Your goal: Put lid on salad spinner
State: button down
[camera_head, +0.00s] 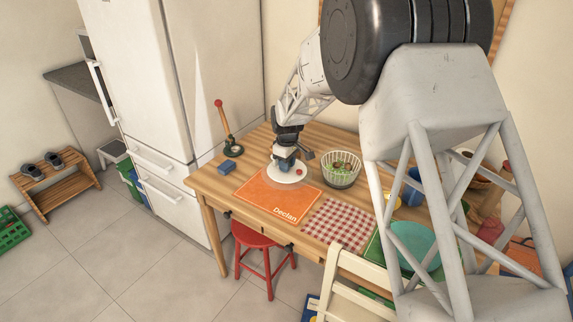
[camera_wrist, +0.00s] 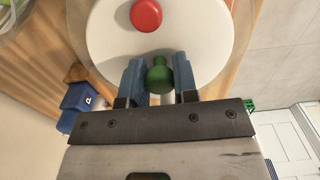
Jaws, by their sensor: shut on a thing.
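The lid (camera_head: 291,177) is a white disc with a clear rim, a red button and a green knob. In the wrist view the lid (camera_wrist: 185,48) fills the upper middle, with the red button (camera_wrist: 146,15) at the top. My gripper (camera_wrist: 159,82) is shut on the green knob, its blue fingers on either side. In the head view my gripper (camera_head: 285,161) is above the lid, by the back of the orange placemat. I cannot tell whether the lid touches the table. The salad spinner bowl (camera_head: 342,178) stands just to the right, uncovered, with green and red contents.
The wooden table (camera_head: 212,178) holds an orange placemat (camera_head: 262,198), a checked cloth (camera_head: 340,222), a blue block (camera_head: 229,166) and a red-topped lever stand (camera_head: 226,124) at left. A blue cup (camera_head: 412,187) and teal bowl (camera_head: 414,243) are at right.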

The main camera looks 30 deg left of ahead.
jog(key=w+d+r+m, duration=0.1)
jog(key=w+d+r, duration=0.1)
jog(key=w+d, duration=0.4)
jog(key=w+d+r+m, duration=0.2)
jog(key=w+d, duration=0.5)
jog(key=w, duration=0.5)
jog(key=shift+w, duration=0.3)
jog(key=shift+f, duration=0.2)
jog(key=shift+f, duration=1.05)
jog(key=shift+f, duration=1.05)
dwell(2.5)
grip_release()
dwell(0.5)
